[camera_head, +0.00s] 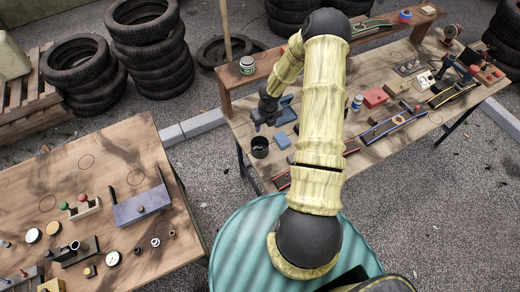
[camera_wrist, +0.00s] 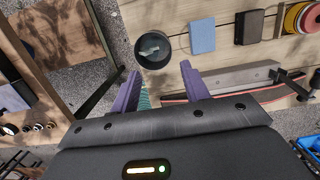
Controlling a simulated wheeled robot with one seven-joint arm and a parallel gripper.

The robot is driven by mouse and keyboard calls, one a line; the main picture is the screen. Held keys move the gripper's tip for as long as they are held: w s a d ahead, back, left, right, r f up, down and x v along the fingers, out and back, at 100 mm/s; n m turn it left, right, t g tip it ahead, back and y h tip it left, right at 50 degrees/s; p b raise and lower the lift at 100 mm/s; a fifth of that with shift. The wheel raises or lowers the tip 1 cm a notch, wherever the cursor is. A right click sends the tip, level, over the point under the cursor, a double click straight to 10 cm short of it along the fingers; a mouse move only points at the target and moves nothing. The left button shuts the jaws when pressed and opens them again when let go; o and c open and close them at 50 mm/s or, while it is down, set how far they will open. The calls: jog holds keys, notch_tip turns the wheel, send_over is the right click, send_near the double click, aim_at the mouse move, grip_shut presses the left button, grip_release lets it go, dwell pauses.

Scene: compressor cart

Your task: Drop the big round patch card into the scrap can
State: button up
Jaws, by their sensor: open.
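The black scrap can (camera_head: 260,147) stands at the near left end of the long wooden bench. In the wrist view the can (camera_wrist: 140,60) lies just beyond my fingertips, and a grey-green piece (camera_wrist: 153,46) shows inside it. I cannot tell whether that piece is the big round patch card, and no other card is clearly that one. My gripper (camera_wrist: 158,78) is open, with its two purple fingers apart and nothing seen held between them. In the head view my gripper (camera_head: 267,115) is above and close to the can.
A blue block (camera_wrist: 202,36), a dark block (camera_wrist: 249,28) and red and yellow round items (camera_wrist: 301,17) lie right of the can. A raised shelf (camera_head: 300,58) runs along the bench's back. A second table (camera_head: 85,175) with small parts stands at left, across a gap.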

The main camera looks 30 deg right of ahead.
notch_tip(320, 180, up, 13)
jog(key=s, duration=0.2)
jog(key=shift+r, duration=0.1)
dwell(0.8)
jog(key=a+r+n+t+b, duration=0.5)
jog(key=a+n, duration=0.5)
jog(key=n, duration=0.9)
jog(key=s+a+r+n+g+b, duration=0.1)
jog(key=s+a+n+g, duration=0.1)
jog(key=s+n, duration=0.6)
jog(key=s+a+n+g+b, duration=0.1)
jog(key=s+a+n+g, duration=0.1)
jog(key=s+n, duration=0.6)
jog(key=shift+a+r+n+b, duration=0.3)
jog(key=shift+a+r, duration=0.1)
jog(key=shift+a, duration=0.25)
